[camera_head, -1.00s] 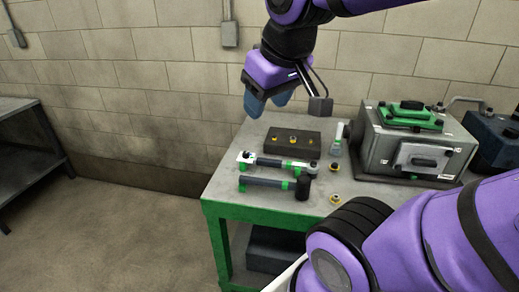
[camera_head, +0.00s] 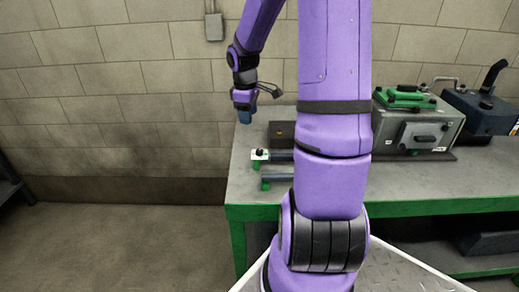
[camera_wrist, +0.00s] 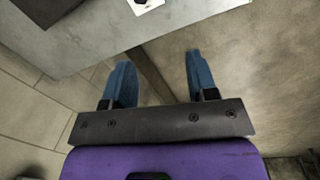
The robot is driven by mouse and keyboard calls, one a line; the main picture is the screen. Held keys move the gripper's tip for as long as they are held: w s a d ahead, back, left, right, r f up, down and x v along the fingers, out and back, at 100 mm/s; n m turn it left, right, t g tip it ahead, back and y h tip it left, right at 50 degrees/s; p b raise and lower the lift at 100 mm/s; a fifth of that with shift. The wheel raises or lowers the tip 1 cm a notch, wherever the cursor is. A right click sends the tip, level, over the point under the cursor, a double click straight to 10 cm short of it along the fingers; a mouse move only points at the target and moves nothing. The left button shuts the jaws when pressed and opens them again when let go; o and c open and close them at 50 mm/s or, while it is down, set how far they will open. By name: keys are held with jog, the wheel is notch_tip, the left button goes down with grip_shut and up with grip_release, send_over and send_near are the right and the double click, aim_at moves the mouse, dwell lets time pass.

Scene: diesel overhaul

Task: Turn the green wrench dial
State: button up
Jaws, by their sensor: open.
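Two wrenches with dark shafts and green parts lie on the table's left part. The rear wrench (camera_head: 278,156) has a white plate with a dark knob at its left end (camera_head: 260,155) and green below it. The front wrench (camera_head: 282,178) has a green band (camera_head: 265,184) near its left end. My own arm hides their right ends in the head view. In the wrist view a white plate with a dark spot (camera_wrist: 147,5) shows at the top edge, cut off. My gripper (camera_head: 245,118) is open and empty, with blue fingers (camera_wrist: 157,65), near the table's left edge, apart from the wrenches.
The grey-topped table (camera_head: 415,180) has a green frame. A dark block (camera_head: 281,131) lies behind the wrenches, partly hidden. A grey machine box (camera_head: 416,128) with green top parts stands right, beside a dark blue unit (camera_head: 482,110). Floor left of the table is clear.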

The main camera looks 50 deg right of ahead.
send_over(260, 150)
notch_tip(260, 150, down, 5)
jog(key=shift+n+y, duration=0.4)
jog(key=shift+y, duration=0.1)
notch_tip(260, 150, down, 12)
jog(key=shift+r, duration=0.25)
jog(key=c, duration=0.9)
